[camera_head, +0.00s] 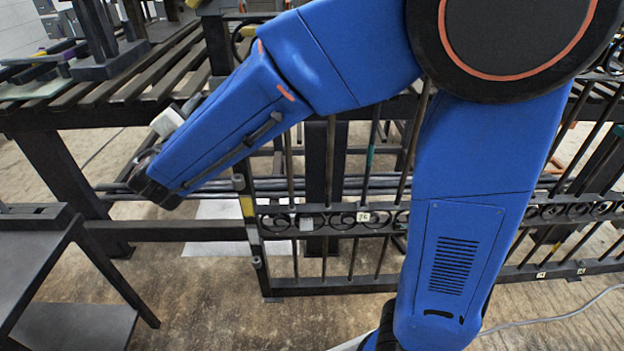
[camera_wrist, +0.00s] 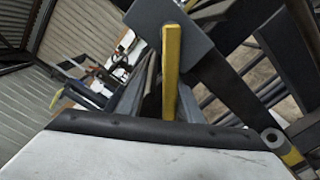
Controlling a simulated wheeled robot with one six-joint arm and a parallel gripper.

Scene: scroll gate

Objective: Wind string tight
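I cannot make out a string in either view. The dark scroll gate (camera_head: 330,222), with a row of curled scrolls and upright bars, stands below the bench behind my blue arm. My gripper is at the far left end of the arm in the head view, mostly hidden by the arm. In the wrist view, my gripper (camera_wrist: 168,88) has grey fingers on both sides of an upright yellow bar (camera_wrist: 171,60). A grey plate (camera_wrist: 150,22) is behind the bar's upper end. I cannot tell whether the fingers touch the bar.
A dark slatted bench (camera_head: 130,85) runs across the back, with tools on it at the upper left. A low dark table (camera_head: 35,255) stands at the left. A white sheet (camera_head: 215,235) lies on the floor. A cable (camera_head: 560,318) crosses the floor at the right.

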